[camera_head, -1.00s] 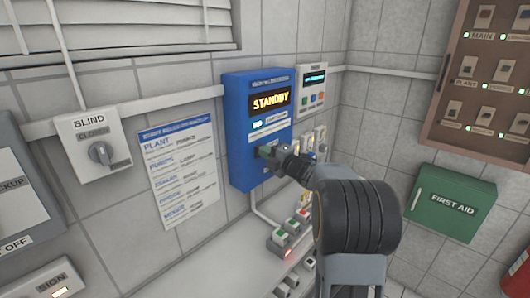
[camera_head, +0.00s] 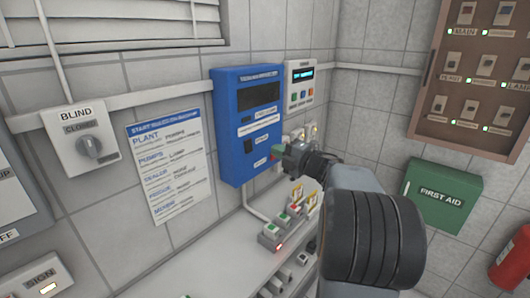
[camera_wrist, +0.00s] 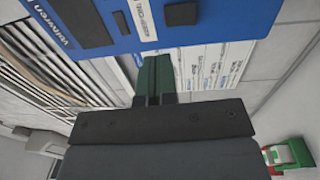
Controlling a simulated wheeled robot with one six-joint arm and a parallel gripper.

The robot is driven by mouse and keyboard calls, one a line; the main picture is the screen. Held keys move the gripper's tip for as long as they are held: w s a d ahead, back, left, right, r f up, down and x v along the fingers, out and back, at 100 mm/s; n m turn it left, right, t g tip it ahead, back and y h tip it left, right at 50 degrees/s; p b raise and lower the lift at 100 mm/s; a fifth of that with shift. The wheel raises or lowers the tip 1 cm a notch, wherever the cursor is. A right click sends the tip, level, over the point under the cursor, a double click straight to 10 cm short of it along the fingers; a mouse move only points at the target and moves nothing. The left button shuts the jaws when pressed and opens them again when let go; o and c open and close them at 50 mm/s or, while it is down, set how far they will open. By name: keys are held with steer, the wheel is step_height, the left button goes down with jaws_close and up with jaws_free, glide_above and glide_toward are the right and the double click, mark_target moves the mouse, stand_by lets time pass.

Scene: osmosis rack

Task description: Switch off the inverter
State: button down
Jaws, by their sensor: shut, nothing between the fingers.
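The inverter is a blue wall box (camera_head: 229,112) in the middle of the head view. Its display (camera_head: 258,96) is dark. A small black rocker switch (camera_head: 248,146) is on its lower front; its exact tilt is too small to tell. My gripper (camera_head: 277,152) is shut and empty, near the box's lower right edge and seemingly apart from the panel. In the wrist view the shut green fingertips (camera_wrist: 155,70) point at the lower part of the blue box (camera_wrist: 220,22), with the black switch (camera_wrist: 181,14) at the top and no contact visible.
A small white controller (camera_head: 302,84) with coloured buttons hangs right of the inverter. A shelf below carries button boxes (camera_head: 274,230). A printed start sheet (camera_head: 168,170) and a BLIND knob (camera_head: 88,148) are at left. A green first aid box (camera_head: 440,195) is at right.

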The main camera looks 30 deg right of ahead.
steer(key=v, duration=0.4)
steer(key=shift+r+b, duration=0.3)
steer(key=shift+r, duration=0.05)
